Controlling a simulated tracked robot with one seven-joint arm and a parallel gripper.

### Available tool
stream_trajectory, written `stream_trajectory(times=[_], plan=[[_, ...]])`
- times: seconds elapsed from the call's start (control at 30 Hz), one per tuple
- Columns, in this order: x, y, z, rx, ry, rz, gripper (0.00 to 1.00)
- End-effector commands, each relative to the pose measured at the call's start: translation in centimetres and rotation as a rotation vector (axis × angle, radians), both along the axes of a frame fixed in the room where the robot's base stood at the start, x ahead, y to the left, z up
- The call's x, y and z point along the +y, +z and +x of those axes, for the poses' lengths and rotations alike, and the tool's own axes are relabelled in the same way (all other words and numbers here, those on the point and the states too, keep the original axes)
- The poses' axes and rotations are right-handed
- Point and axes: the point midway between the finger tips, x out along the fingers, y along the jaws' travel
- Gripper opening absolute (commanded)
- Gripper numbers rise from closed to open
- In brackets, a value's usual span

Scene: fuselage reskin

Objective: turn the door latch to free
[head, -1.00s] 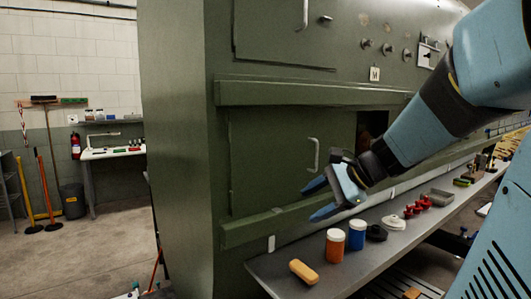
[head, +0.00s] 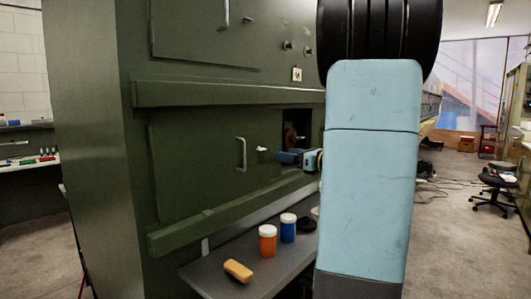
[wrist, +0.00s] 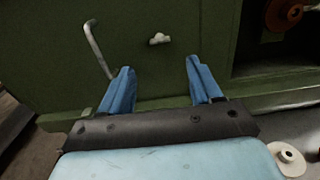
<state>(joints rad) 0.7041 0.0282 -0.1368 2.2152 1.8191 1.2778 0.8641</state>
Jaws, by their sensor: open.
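The door latch (head: 262,149) is a small pale knob with a short lever on the lower green door (head: 195,165), right of its bar handle (head: 241,154). In the wrist view the latch (wrist: 159,39) lies ahead, roughly midway between my fingers, its lever lying about sideways. My gripper (head: 284,157) is open and empty, with blue fingers. It is just right of the latch in the head view; in the wrist view my gripper (wrist: 160,68) shows green door between its fingertips, apart from the latch. My arm hides part of the gripper in the head view.
A dark opening with a reddish-brown round part (wrist: 284,14) is right of the door. Green rails run above and below the door.

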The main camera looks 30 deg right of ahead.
Motion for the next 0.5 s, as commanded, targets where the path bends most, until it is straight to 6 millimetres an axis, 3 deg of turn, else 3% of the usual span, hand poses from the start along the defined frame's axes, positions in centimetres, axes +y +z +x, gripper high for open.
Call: stream_trajectory(times=[0.3, 0.5], plan=[[2.0, 0.0, 5.3, 0.001, 0.003, -0.001, 0.64], [2.9, 0.0, 7.8, 0.001, 0.003, -0.001, 0.64]])
